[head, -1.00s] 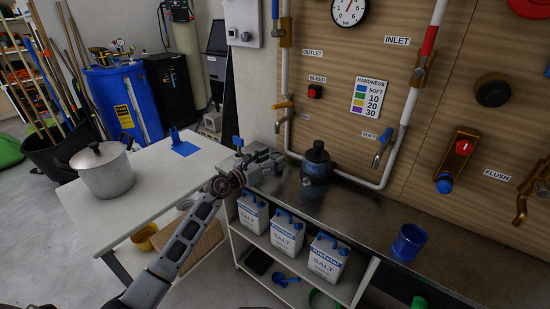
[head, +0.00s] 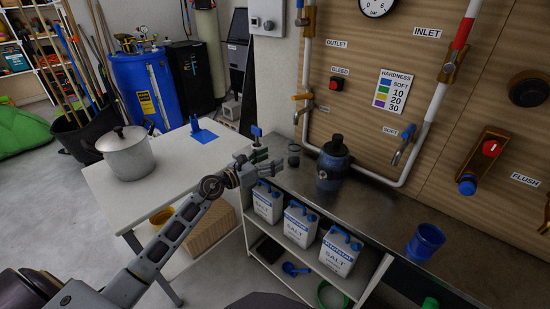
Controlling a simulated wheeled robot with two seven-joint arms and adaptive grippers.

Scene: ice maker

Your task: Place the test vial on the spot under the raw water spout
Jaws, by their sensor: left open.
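A small dark, see-through cup-like vessel, which looks like the test vial (head: 293,155), stands upright at the back left of the dark metal counter (head: 375,208). It is below the left tap (head: 299,112), whose small label is too blurred to read. I cannot tell whether it is exactly under the spout. My left gripper (head: 269,163) is open and empty at the counter's left end. Its fingers point right towards the vial, with a small gap between them. My right gripper is out of view.
A blue-black bottle (head: 333,165) stands close to the right of the vial. A white table (head: 185,178) with a pot (head: 127,155) is at left.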

